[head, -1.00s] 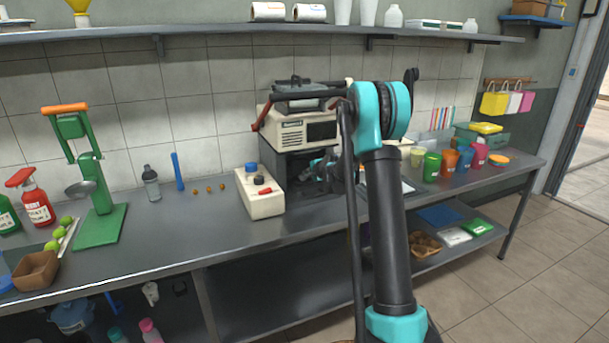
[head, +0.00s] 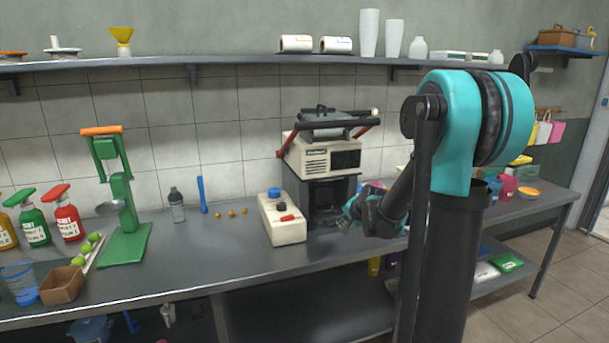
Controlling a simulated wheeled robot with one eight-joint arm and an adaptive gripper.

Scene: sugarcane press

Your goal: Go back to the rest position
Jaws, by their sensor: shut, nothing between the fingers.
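My gripper (head: 352,212) is at the end of my teal and black arm, in front of the opening of the sugarcane press (head: 318,160) in the head view. It is small in the picture and partly dark against the press, and it looks shut and empty. My upper arm stands large at the right and hides part of the counter. The press is a cream and black machine with dark handles on top. It stands on the metal counter (head: 170,262) against the tiled wall.
A cream control box (head: 283,222) with coloured buttons stands left of the press. A green hand juicer (head: 124,222), spray bottles, limes and a brown box (head: 62,285) are at the left. Cups stand at the right behind my arm. A shelf (head: 150,72) runs above.

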